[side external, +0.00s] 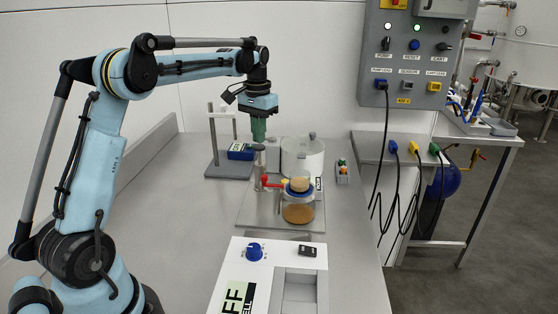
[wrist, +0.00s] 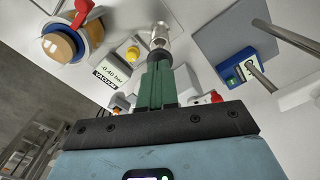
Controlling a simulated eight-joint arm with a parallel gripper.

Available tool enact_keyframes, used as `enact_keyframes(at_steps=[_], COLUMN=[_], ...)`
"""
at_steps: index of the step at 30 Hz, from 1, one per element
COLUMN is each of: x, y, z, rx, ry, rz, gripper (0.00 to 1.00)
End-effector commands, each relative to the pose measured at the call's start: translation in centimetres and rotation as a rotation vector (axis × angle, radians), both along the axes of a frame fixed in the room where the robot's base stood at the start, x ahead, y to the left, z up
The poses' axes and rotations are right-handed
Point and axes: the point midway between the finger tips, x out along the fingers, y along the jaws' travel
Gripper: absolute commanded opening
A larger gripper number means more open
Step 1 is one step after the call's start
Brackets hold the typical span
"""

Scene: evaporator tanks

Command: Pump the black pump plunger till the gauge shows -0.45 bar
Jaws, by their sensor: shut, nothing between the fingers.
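My gripper (side external: 259,138) has green fingers, shut and empty, pointing down over the pump. The black pump plunger (wrist: 159,55) is right at the fingertips (wrist: 157,62) in the wrist view. Its knob also shows just below the fingers in the side view (side external: 258,148). Touch or a small gap cannot be told. The metal pump body (wrist: 159,36) is beyond the knob. The gauge (wrist: 111,69) reads -0.40 bar above the word VACUUM in the wrist view.
A glass jar of amber liquid (side external: 298,212) with a red-handled valve (side external: 271,182) stands beside the pump. A stand (side external: 213,150) with a blue meter (side external: 241,152) is at the left. A white bench instrument (side external: 230,262) is in front.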

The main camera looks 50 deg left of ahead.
Motion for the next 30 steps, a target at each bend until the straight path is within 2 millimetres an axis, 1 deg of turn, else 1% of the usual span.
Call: enact_keyframes(at_steps=[30], x=[0.0], y=[0.0], z=[-2.3], rx=[0.000], ry=[0.000], rz=[0.000], gripper=[0.00])
